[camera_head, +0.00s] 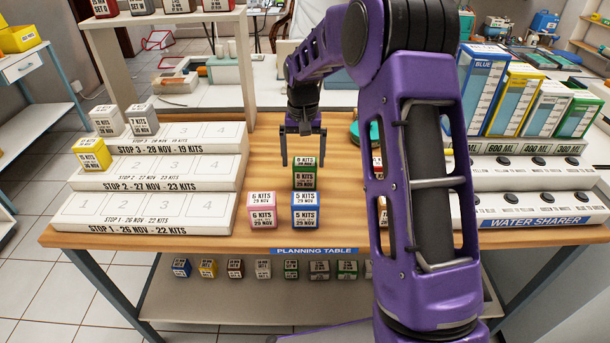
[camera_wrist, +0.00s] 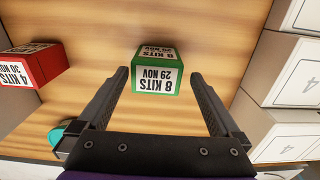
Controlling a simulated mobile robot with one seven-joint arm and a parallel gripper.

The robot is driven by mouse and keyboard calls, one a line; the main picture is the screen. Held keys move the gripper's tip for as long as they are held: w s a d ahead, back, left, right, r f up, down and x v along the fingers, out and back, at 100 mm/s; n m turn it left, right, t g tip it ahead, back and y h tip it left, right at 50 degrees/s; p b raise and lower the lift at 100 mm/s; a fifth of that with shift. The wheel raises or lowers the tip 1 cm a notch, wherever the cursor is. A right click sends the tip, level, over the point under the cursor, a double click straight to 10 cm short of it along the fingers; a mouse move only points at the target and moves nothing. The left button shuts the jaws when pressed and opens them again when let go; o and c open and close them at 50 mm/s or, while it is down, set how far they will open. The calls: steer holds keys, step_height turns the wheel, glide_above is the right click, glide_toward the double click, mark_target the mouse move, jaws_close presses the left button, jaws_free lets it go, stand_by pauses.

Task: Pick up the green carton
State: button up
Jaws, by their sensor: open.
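The green carton (camera_head: 305,178), labelled 8 KITS 29 NOV, stands upright on the wooden table behind a blue carton. In the wrist view, the green carton (camera_wrist: 157,86) sits at the upper middle, between and slightly beyond my fingertips. My gripper (camera_head: 304,163) is open and points down at the carton, with one finger to each side in the head view. The wrist view also shows my gripper (camera_wrist: 158,76) with its fingers spread and a gap on either side of the carton. I cannot tell how far the fingertips are above the table.
A pink carton (camera_head: 262,209) and a blue carton (camera_head: 305,209) stand in front. A red carton (camera_wrist: 32,66) lies left in the wrist view. My arm hides part of the right side.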

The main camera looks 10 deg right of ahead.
mark_target(305, 173)
steer(key=shift+w+d+f+b, duration=0.15)
steer(key=shift+f+b, duration=0.1)
steer(key=shift+f, duration=1.1)
steer(key=shift+s+d+f+b, duration=0.1)
steer(key=shift+f+b, duration=0.15)
steer(key=shift+f, duration=1.1)
steer(key=c, duration=1.3)
